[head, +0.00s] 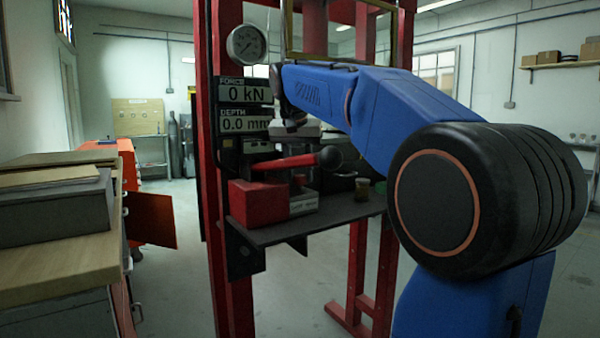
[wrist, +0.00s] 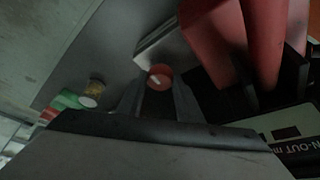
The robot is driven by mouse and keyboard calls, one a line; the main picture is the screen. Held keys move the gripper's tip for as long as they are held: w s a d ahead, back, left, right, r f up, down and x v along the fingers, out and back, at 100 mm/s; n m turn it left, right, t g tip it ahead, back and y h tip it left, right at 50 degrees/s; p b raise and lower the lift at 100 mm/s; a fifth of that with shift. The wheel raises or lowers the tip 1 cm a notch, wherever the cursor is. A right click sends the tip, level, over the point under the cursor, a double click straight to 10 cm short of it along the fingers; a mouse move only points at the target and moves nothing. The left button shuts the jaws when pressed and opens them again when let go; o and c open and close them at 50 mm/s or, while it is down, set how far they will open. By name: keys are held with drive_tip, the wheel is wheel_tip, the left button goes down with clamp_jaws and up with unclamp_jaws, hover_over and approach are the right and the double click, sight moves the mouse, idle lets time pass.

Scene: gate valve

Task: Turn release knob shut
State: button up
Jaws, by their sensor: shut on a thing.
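The release knob (wrist: 160,76) is a small round red knob with a white mark on its face. It sits between the tips of my gripper (wrist: 160,92) in the wrist view, and the gripper is shut on it. In the head view my arm reaches to the press, and its grey end (head: 303,130) is partly hidden beside the displays. I cannot make out the knob clearly in the head view. The red pump block (head: 258,203) stands on the dark shelf, with a red lever (head: 283,162) ending in a black ball above it.
The red press frame (head: 221,130) stands around the shelf (head: 320,221). A gauge (head: 246,44) and displays reading 0 kN and 0.0 mm are on its left post. A small jar (head: 362,188) stands on the shelf. A wooden bench (head: 60,240) is at the left.

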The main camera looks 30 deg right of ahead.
drive_tip(key=o, duration=1)
drive_tip(key=shift+o, duration=0.2)
drive_tip(key=v, duration=1.7)
drive_tip(key=shift+r, duration=0.25)
